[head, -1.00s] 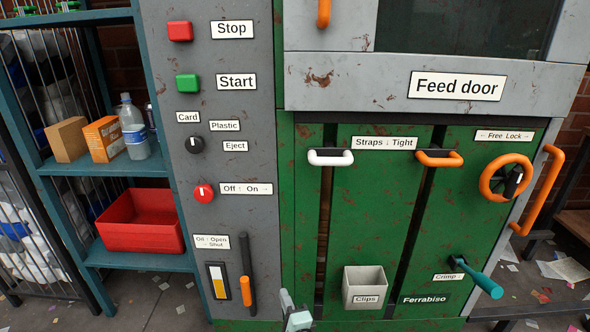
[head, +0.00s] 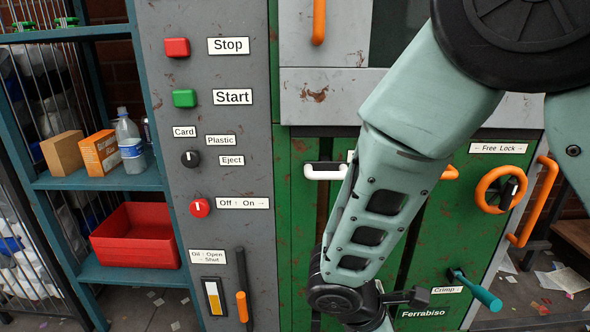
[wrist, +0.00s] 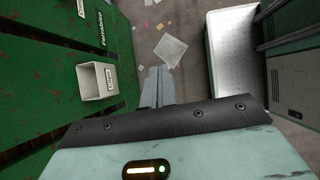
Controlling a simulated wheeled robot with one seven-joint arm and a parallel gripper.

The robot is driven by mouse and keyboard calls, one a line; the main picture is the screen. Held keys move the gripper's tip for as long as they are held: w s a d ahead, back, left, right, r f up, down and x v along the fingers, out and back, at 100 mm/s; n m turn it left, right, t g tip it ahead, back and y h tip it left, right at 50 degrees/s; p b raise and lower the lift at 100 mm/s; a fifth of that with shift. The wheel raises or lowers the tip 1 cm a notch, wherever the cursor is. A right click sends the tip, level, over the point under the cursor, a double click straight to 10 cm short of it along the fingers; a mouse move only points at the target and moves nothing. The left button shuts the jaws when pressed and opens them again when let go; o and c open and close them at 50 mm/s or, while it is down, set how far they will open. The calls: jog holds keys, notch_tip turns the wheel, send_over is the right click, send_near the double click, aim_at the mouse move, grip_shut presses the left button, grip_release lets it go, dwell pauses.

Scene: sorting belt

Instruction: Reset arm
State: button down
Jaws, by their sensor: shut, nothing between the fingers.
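My arm (head: 385,200) crosses the right half of the head view, in front of the green machine (head: 440,245). Its lower end leaves the bottom edge, so my gripper is out of sight there. In the wrist view my gripper (wrist: 157,84) points away over the floor. Its two fingers are together and empty. The clips box (wrist: 97,80) on the green machine is left of the fingers, apart from them. In the head view my arm hides the clips box, most of the straps label and part of the orange strap handle.
The grey control panel (head: 205,75) has a red stop button (head: 176,47) and green start button (head: 185,98). A shelf at left holds boxes, a bottle and a red bin (head: 135,235). In the wrist view a pale-topped metal unit (wrist: 232,55) stands right; floor (wrist: 190,75) lies between.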

jog(key=s+a+r+m+g+y+p, duration=0.1)
jog(key=s+a+r+m+y, duration=0.1)
jog(key=s+r+m+y, duration=0.85)
notch_tip(320, 180, up, 20)
jog(key=s+h+p, duration=0.1)
jog(key=h+p, duration=0.2)
jog(key=p, duration=1.3)
jog(key=shift+a+r, duration=0.15)
jog(key=shift+r, duration=0.1)
jog(key=shift+s, duration=0.1)
